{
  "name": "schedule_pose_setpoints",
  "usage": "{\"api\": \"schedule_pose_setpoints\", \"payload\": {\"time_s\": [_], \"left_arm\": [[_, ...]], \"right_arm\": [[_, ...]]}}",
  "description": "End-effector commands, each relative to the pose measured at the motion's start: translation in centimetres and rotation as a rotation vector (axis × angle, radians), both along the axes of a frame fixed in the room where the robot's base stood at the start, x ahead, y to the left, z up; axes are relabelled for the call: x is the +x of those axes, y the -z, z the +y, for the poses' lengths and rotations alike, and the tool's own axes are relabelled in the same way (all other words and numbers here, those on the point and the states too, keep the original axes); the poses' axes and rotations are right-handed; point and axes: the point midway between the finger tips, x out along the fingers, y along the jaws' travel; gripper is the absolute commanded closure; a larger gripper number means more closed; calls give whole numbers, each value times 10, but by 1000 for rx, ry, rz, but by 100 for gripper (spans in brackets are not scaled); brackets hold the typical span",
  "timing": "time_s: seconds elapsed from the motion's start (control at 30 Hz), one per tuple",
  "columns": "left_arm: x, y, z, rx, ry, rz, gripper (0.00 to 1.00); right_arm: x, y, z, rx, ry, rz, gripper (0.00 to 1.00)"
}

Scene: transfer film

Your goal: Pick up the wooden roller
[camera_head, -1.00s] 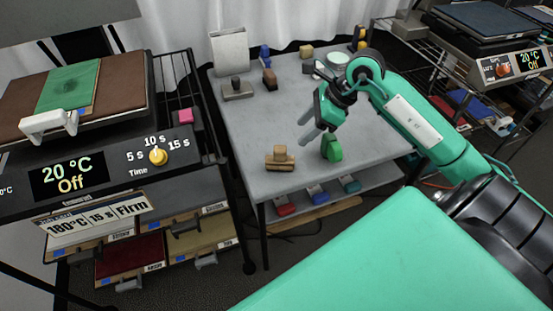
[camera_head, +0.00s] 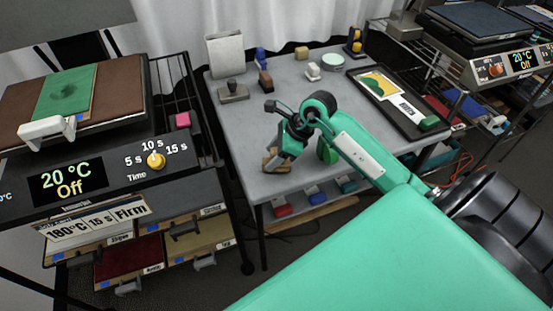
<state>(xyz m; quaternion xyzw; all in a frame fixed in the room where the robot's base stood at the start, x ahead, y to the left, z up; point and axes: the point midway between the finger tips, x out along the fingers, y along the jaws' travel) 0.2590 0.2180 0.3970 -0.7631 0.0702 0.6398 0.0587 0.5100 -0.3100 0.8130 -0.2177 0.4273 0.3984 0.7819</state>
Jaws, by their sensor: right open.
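The wooden roller (camera_head: 270,164) is a small tan piece near the front edge of the grey table (camera_head: 235,130). It is partly hidden behind my right gripper. My right gripper (camera_head: 281,160) is open and points down over the roller, with its fingers at or just above it. I cannot tell whether they touch it. My left gripper is not in view.
A black tray (camera_head: 401,118) with a yellow-green print lies at the table's right. Stamps and small blocks, such as a grey stamp (camera_head: 233,92), stand at the back. A heat press (camera_head: 110,180) is at left.

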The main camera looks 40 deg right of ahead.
Motion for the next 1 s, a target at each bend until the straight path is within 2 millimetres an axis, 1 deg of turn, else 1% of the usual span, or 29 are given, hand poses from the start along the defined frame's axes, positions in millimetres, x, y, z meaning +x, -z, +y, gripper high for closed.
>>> {"api": "schedule_pose_setpoints", "payload": {"time_s": [0.27, 0.37, 0.5, 0.53, 0.57, 0.6, 0.83, 1.0], "left_arm": [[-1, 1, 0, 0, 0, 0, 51], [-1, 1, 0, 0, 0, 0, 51], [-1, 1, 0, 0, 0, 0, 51], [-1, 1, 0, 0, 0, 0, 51], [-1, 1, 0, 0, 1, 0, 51], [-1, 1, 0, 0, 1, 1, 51], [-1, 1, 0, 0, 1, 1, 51], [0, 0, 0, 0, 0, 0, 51]], "right_arm": [[1, 3, 1, -1, 1, 0, 47], [1, 3, 1, -1, 0, 1, 65], [1, 3, 1, -1, 0, 1, 92], [1, 3, 1, -1, 0, 1, 97], [1, 3, 1, 0, 1, -1, 97], [1, 3, 1, 0, 1, -1, 100], [1, 1, 1, -1, 0, -1, 100], [1, -11, 1, -1, -1, -3, 100]]}}
